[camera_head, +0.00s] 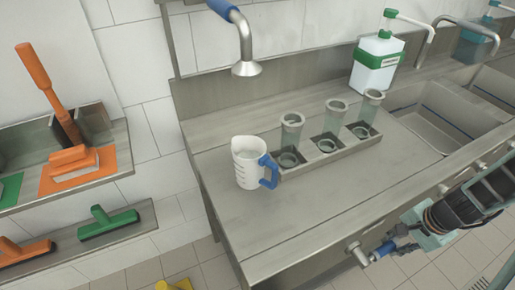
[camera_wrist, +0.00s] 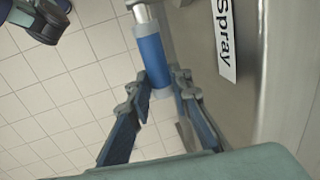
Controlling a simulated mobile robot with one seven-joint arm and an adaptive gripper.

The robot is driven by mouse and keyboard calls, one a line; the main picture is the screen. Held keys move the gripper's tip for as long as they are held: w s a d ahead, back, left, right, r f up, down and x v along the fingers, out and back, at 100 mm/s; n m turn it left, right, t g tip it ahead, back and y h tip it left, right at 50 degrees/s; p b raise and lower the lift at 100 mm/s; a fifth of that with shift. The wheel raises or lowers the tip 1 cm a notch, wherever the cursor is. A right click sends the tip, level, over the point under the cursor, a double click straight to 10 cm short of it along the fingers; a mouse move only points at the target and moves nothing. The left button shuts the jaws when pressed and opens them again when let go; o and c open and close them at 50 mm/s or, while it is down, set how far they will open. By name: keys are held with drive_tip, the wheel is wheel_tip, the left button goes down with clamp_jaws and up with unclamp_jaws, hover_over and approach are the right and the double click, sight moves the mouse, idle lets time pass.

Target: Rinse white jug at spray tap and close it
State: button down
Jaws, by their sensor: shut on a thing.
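The white jug (camera_head: 247,166) with its blue handle stands upright on the steel counter, roughly below the spray tap (camera_head: 245,68), a metal head on a blue hose. No water shows coming from it. My gripper (camera_head: 385,252) is at the counter's front edge, shut on the blue tap knob (camera_head: 379,252). In the wrist view, the fingers of my gripper (camera_wrist: 161,88) are on either side of the end of the blue knob (camera_wrist: 151,60). A "Spray" label (camera_wrist: 226,40) is on the steel front beside it. The jug's inside is mostly hidden.
A rack (camera_head: 335,152) with clear tubes stands right of the jug. A white and green soap bottle (camera_head: 377,62) is behind, and sinks (camera_head: 437,132) lie to the right. More taps line the front edge. Shelves with orange and green brushes (camera_head: 108,222) are at left.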

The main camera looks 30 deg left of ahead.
drive_tip(key=shift+w+f+g+y+p, duration=0.1)
drive_tip(key=shift+f+g+y+p, duration=0.2)
drive_tip(key=shift+f+g+y, duration=0.8)
drive_tip(key=shift+f+g, duration=0.3)
drive_tip(key=shift+f, duration=0.1)
drive_tip(key=shift+f+g, duration=0.3)
drive_tip(key=shift+f, duration=0.15)
drive_tip(key=shift+r, duration=0.15)
idle(2.6)
drive_tip(key=shift+r+t+h+b, duration=0.4)
drive_tip(key=shift+r+t+h, duration=0.4)
drive_tip(key=shift+r+t, duration=0.55)
